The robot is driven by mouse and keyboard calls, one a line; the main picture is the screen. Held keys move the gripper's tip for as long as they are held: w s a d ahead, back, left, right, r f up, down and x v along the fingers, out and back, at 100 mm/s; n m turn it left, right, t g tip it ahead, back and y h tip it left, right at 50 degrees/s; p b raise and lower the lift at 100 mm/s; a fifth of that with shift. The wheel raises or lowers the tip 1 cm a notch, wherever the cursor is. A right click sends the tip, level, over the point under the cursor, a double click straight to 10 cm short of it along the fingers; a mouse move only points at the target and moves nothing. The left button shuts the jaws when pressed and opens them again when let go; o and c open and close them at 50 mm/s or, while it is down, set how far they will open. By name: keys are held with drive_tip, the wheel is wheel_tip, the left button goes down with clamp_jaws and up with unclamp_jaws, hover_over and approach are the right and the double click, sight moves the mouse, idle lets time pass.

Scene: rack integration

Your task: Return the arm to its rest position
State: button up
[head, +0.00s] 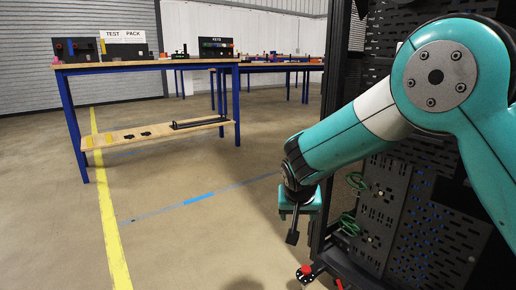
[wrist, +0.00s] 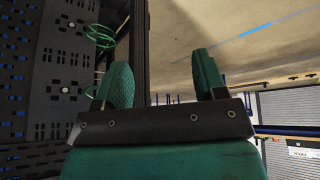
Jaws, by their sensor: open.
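My arm is teal and reaches in from the right in the head view. My gripper (head: 297,228) hangs at its end, in front of the black rack (head: 375,215). In the wrist view my gripper (wrist: 163,85) shows two green fingers set well apart with nothing between them. The rack also fills the left side of the wrist view (wrist: 40,60). My gripper looks close to the rack's edge, but I cannot tell the exact gap.
Green cables (head: 350,225) hang on the rack behind my gripper. A blue-legged workbench (head: 150,66) with a lower shelf stands at the left, and another bench (head: 285,66) stands further back. The floor (head: 190,240) between them is clear, with a yellow line (head: 108,210).

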drive_tip(key=s+d+r+n+g+y+p, duration=0.25)
drive_tip(key=s+r, duration=0.45)
drive_tip(key=s, duration=0.5)
drive_tip(key=s+d+r+n+g+y+p, duration=0.1)
drive_tip(key=s+r+n+p, duration=0.2)
drive_tip(key=s+r, duration=0.6)
drive_tip(key=s+d+r+n+g+y+p, duration=0.1)
drive_tip(key=s+r+n+g+y+p, duration=0.3)
drive_tip(key=s, duration=1)
wheel_tip(320, 180, up, 37)
drive_tip(key=m+t+h+p, duration=0.1)
drive_tip(key=t+h+p, duration=0.1)
drive_tip(key=p, duration=3.2)
drive_tip(key=shift+w+p, duration=0.3)
drive_tip(key=shift+w, duration=0.05)
drive_tip(key=shift+d+m, duration=0.1)
drive_tip(key=shift+m, duration=0.15)
